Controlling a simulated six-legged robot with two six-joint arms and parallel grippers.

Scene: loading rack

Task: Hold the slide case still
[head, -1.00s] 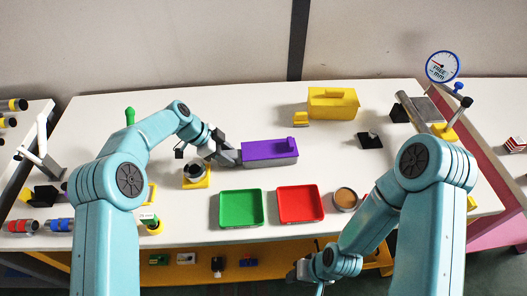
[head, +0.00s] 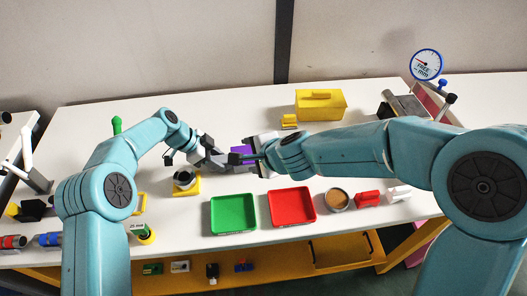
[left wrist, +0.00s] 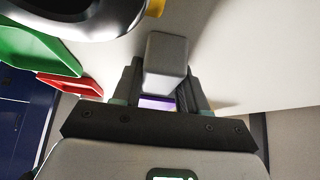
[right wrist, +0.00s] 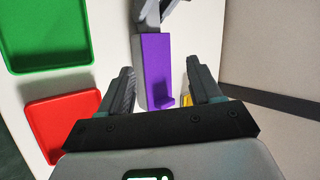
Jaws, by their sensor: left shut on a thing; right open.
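The slide case, a grey box with a purple top, lies on the white table; its purple top (head: 241,150) is partly hidden behind my right gripper in the head view. In the right wrist view the purple top (right wrist: 155,62) and its small raised tab show clearly. My left gripper (head: 226,159) is shut on the left end of the case; the left wrist view shows a grey block and a purple strip (left wrist: 158,103) between its fingers. My right gripper (head: 257,158) is open at the case's right end, its fingers (right wrist: 163,85) apart on either side of it.
A green tray (head: 233,230) and a red tray (head: 292,221) lie in front of the case. A yellow box (head: 321,117) stands behind to the right. A grey round part on a yellow base (head: 186,191) stands near my left gripper. A gauge (head: 426,64) stands at the right.

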